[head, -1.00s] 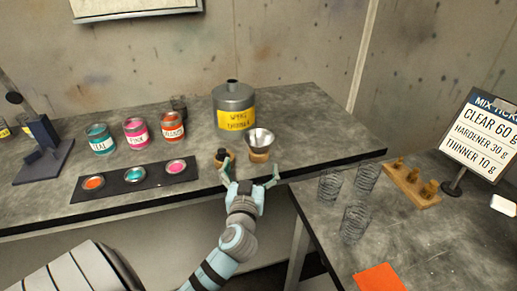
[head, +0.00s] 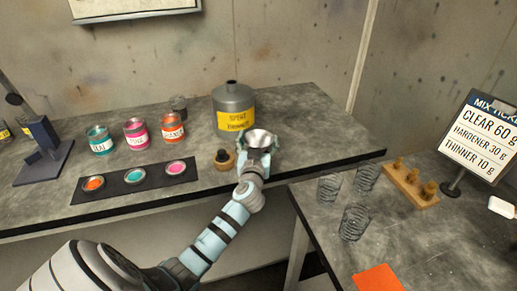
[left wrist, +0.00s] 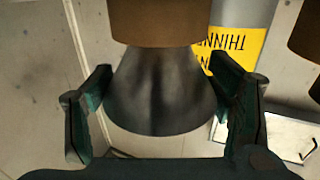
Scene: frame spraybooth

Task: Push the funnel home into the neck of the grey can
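The grey can (head: 233,98), with a yellow label reading spent thinner, stands upright on the back bench. Its short neck (head: 231,85) has nothing in it. The metal funnel (head: 263,137) sits to the can's front right, on a wooden stand mostly hidden by my gripper. My left gripper (head: 257,147) is at the funnel, with one finger on each side. In the left wrist view, which looks upside down, the funnel's cone (left wrist: 160,95) lies between the spread fingers (left wrist: 165,95), below the wooden stand (left wrist: 155,22). I see no clear grip on it. My right gripper is out of view.
A dark stopper on a wooden round (head: 223,160) stands just left of my gripper. Several paint tins (head: 136,133) and a dark strip (head: 130,190) of small open pots lie further left.

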